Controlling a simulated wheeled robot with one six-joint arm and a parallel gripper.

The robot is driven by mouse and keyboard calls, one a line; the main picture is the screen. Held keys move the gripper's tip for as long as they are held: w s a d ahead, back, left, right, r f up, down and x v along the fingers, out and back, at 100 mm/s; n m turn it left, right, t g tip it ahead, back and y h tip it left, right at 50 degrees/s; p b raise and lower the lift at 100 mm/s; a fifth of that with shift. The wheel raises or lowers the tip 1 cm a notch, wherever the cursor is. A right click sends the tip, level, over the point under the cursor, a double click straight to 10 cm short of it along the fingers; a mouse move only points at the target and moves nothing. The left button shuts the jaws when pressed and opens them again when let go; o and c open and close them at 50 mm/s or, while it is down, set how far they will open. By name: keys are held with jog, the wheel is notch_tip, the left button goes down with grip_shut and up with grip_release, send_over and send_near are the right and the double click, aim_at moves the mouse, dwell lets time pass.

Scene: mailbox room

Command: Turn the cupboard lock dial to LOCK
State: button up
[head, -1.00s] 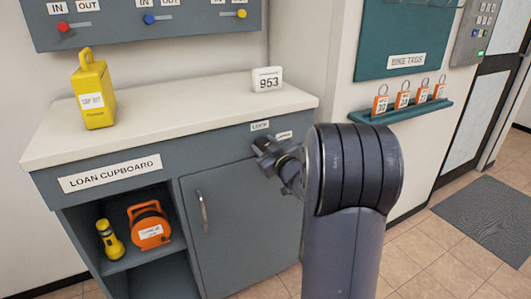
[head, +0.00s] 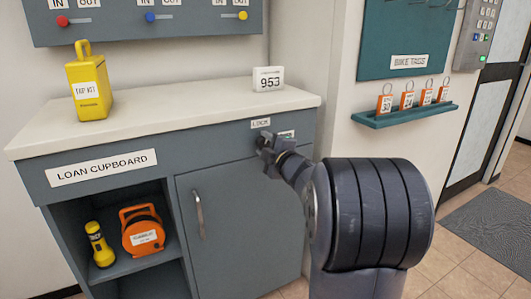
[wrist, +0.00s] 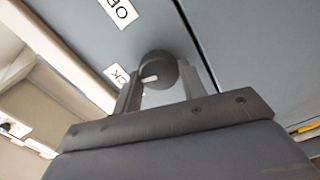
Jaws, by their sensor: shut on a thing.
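The lock dial (wrist: 157,66) is a dark round knob with a short white mark, seen in the wrist view on the grey cupboard front. My gripper (wrist: 158,80) is shut on it, one finger on each side. The mark lies on the dial's lower left, on the side of a label ending in "CK" (wrist: 117,76). A label starting "OP" (wrist: 121,11) is further up. In the head view my gripper (head: 266,147) is at the loan cupboard's (head: 240,230) upper right front, just below a label (head: 261,123), and the dial cannot be made out there.
The cupboard door handle (head: 199,214) is left of my gripper. The counter (head: 190,98) above holds a yellow kit box (head: 89,90) and a 953 sign (head: 268,79). An orange reel (head: 143,231) and a torch (head: 100,245) sit on the open shelf.

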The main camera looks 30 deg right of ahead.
jog(key=shift+f+n+b, duration=0.1)
jog(key=shift+n+b, duration=0.8)
jog(key=shift+n, duration=0.6)
jog(key=o, duration=1)
jog(key=shift+c, duration=0.2)
jog(key=s+p, duration=0.2)
jog(key=s, duration=0.9)
jog(key=shift+d, duration=0.15)
jog(key=shift+w, duration=0.15)
